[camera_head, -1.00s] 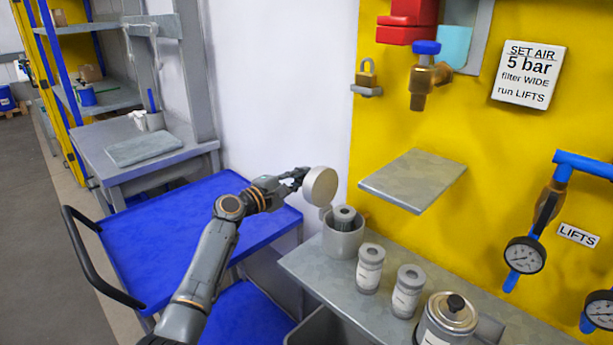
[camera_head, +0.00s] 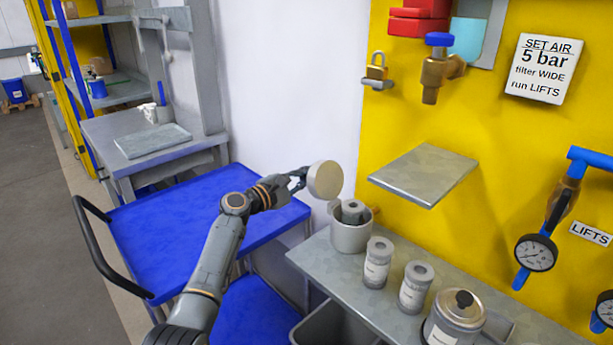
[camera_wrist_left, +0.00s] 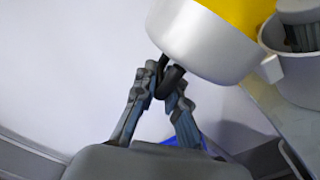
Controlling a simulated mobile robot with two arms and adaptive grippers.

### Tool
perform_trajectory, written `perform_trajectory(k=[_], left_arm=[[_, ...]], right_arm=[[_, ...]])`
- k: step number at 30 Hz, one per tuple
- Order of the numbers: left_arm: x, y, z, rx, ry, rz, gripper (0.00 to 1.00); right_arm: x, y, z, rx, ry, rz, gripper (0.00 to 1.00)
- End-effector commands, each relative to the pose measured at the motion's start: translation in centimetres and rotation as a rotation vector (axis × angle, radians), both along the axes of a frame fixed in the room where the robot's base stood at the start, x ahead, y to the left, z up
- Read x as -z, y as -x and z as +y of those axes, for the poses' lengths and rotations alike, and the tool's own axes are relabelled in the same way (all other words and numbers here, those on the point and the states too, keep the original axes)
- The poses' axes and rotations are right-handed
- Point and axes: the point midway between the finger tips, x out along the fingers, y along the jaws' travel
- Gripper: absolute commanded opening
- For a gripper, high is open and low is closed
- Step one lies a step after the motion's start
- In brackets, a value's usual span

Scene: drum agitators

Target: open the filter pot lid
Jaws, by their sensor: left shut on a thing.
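The filter pot (camera_head: 345,238) is a grey, open-topped pot at the left end of the steel shelf, with a filter cartridge (camera_head: 351,212) standing in it. Its round lid (camera_head: 325,180) is off the pot, tilted on its side in the air, up and left of the rim. My left gripper (camera_head: 301,180) is shut on the lid's dark knob. In the left wrist view, the fingers (camera_wrist_left: 165,85) grip the black knob under the silver lid (camera_wrist_left: 205,40), and the open pot (camera_wrist_left: 295,80) is at the right. My right gripper is in neither view.
Two filter cartridges (camera_head: 377,262) (camera_head: 416,287) and a steel canister (camera_head: 455,322) with a black knob stand on the steel shelf (camera_head: 325,262). A bare metal ledge (camera_head: 424,176) juts from the yellow panel. A blue cart (camera_head: 165,225) with a clear top lies left.

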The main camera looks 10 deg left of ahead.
Motion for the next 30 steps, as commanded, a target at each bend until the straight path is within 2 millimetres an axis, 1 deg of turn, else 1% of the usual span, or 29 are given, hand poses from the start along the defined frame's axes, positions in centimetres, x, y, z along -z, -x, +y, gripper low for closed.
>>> perform_trajectory(k=[1,2,3,4,13,17,20,23,30], left_arm=[[-0.3,0.0,-0.1,0.002,0.003,-0.004,0.15],[-0.3,0.0,-0.1,0.002,0.003,-0.004,0.22],[-0.3,0.0,-0.1,0.002,0.003,-0.004,0.30],[-0.3,0.0,-0.1,0.001,0.002,-0.004,0.34],[-0.1,0.0,0.0,0.000,0.001,-0.002,0.34],[-0.1,0.5,0.5,-0.001,0.000,-0.004,0.34],[-0.1,1.5,1.2,-0.002,-0.001,-0.004,0.34],[0.0,2.9,2.1,-0.002,-0.003,-0.003,0.34],[0.0,6.8,5.0,-0.001,-0.002,-0.002,0.34]], right_arm=[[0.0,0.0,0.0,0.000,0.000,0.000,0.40],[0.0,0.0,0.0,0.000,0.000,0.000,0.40],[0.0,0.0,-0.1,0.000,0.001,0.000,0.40],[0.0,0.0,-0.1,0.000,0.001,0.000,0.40],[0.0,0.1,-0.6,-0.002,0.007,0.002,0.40],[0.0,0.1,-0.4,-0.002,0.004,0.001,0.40],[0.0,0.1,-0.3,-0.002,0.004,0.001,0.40],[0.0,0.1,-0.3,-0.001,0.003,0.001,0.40],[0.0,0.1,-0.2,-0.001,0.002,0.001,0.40]])
